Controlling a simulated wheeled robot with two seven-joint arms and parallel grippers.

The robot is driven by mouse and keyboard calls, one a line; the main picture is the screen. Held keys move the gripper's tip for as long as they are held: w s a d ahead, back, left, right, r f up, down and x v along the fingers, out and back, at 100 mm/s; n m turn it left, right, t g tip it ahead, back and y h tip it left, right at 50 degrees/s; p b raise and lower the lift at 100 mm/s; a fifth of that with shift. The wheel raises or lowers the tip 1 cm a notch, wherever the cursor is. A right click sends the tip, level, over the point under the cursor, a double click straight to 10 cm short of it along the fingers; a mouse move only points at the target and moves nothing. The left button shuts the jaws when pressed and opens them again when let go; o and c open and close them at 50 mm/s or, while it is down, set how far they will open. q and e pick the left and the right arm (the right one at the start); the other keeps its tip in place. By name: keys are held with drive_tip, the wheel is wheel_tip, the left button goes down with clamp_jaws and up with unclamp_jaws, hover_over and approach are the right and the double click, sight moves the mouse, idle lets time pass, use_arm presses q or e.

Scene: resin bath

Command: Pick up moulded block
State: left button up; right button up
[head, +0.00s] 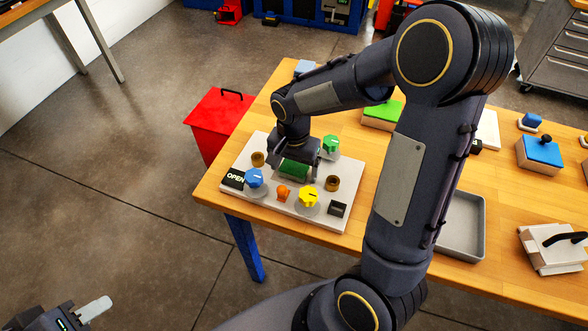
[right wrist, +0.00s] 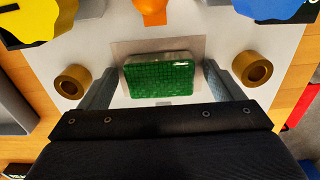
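The green moulded block (head: 295,170) sits at the middle of a pale board (head: 254,146) with knobs, at the table's left end. In the right wrist view the block (right wrist: 160,77) has a textured top and lies on a grey square patch. My right gripper (head: 291,166) is right over it. Its fingers (right wrist: 160,88) stand on either side of the block with a gap at each side, so it is open. My left gripper (head: 82,318) is low at the bottom left, away from the table, with only part of it showing.
The board carries blue (head: 254,179), yellow (head: 308,196) and green (head: 330,145) knobs, an orange knob (head: 284,193) and two brass rings (head: 332,183). A red bin (head: 214,122) stands beyond the table's left edge. A grey tray (head: 464,226) lies right of my arm.

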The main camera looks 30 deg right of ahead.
drive_tip(key=c, duration=1)
drive_tip(key=shift+o, duration=0.2)
